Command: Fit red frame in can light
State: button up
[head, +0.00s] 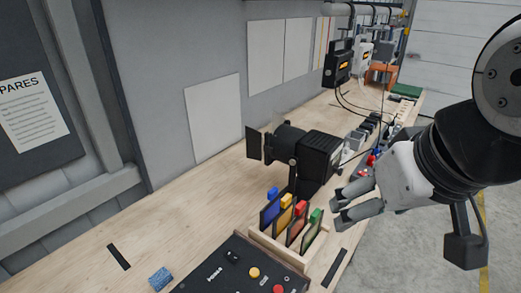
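The can light (318,158) is a black lamp on the bench, with flaps at its left end. The red frame (297,231) is a dark-edged card with a red tab. It stands in a wooden rack (283,250) in front of the lamp, between a yellow-tabbed frame (286,201) and a green-tabbed frame (314,229). My gripper (338,206) is open and empty, its fingers pointing left, just right of the rack and lamp. It appears apart from the frames. The lower parts of the frames are hidden in the rack.
A blue-tabbed frame (269,210) stands at the rack's left. A black control box (232,271) with buttons lies in front, and a blue sponge-like block (160,279) at its left. The bench (185,215) is clear left of the lamp. Small devices (368,128) line the bench behind.

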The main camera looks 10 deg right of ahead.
jog(key=shift+c, duration=0.3)
jog(key=c, duration=0.5)
jog(key=w+f+n, duration=0.1)
jog(key=w+n, duration=0.1)
jog(key=w+f+n+g+b, duration=0.1)
jog(key=w+n, duration=0.1)
jog(key=w, duration=0.1)
jog(key=w+n, duration=0.2)
jog(key=w, duration=0.1)
jog(key=shift+d+f+n+g+h+b, duration=0.15)
jog(key=shift+f+n+g+h+b, duration=0.15)
jog(key=shift+f+g+h, duration=0.1)
jog(key=c, duration=0.4)
jog(key=n+g+b, duration=0.4)
jog(key=n, duration=1.6)
send_over(298, 221)
jog(key=shift+y, duration=0.4)
jog(key=f, duration=1.7)
jog(key=shift+w+d+f, duration=0.25)
jog(key=shift+w+f, duration=0.25)
jog(key=shift+f, duration=0.15)
notch_tip(298, 221, down, 14)
jog(key=shift+r+p, duration=0.2)
jog(key=shift+p, duration=0.35)
jog(key=shift+c, duration=0.4)
